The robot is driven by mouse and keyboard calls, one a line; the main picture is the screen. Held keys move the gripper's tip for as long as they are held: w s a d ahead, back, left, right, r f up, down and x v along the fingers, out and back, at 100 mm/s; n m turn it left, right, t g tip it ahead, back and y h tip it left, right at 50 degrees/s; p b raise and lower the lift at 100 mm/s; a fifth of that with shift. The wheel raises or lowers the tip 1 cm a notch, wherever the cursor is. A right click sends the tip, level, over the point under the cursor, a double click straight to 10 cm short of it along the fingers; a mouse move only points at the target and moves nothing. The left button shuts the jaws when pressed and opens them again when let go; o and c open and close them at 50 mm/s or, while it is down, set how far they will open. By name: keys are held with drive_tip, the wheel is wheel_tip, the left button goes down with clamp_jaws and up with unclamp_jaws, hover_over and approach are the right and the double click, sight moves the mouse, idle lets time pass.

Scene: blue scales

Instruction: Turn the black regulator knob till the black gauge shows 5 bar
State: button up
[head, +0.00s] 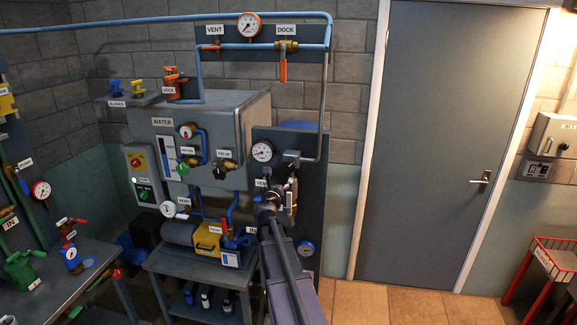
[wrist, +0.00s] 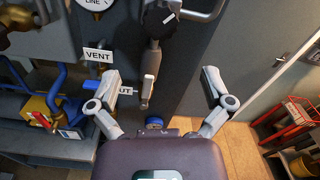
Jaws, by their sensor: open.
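The black regulator knob (wrist: 160,19) has a white mark and shows at the top of the wrist view, on a pipe in front of a dark panel. In the head view my gripper (head: 274,196) is in front of the panel.
A pale-handled valve (wrist: 147,90) on the pipe stands between the fingers in view. VENT (wrist: 97,55) and OUT labels are at left. A grey water tank (head: 235,115) stands left of the panel.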

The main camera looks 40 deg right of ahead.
sight(288, 166)
drive_tip(key=shift+w+d, duration=0.1)
drive_tip(key=x, duration=1.3)
drive_tip(key=shift+w+d, duration=0.15)
drive_tip(key=shift+d, duration=0.1)
drive_tip(key=c, duration=0.9)
drive_tip(key=shift+d, duration=0.15)
